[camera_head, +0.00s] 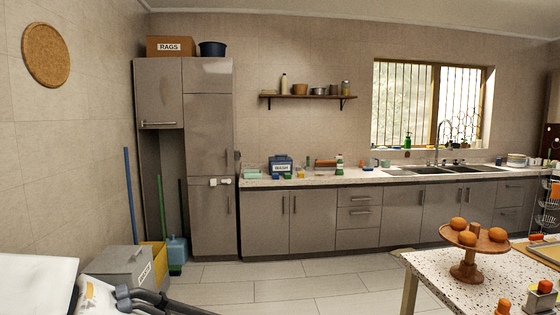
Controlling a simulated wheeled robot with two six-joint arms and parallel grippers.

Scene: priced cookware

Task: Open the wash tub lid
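The wash tub (281,165) is a small blue box with a white label reading WASH. It stands on the counter, just right of the tall cabinet, and a darker top with a handle-like shape covers it, so the lid looks shut. Parts of my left arm, white with dark pieces, show at the lower left, far from the tub. The dark pieces (150,298) at its end are cut by the frame's bottom edge, and I cannot make out the fingers' state. My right gripper is not in view.
Small items, including a green bottle (339,164), crowd the counter (365,177) near the tub. A speckled table (440,275) with a wooden fruit stand (467,264) is at the lower right. A grey bin (116,267) stands lower left. The middle floor (300,285) is clear.

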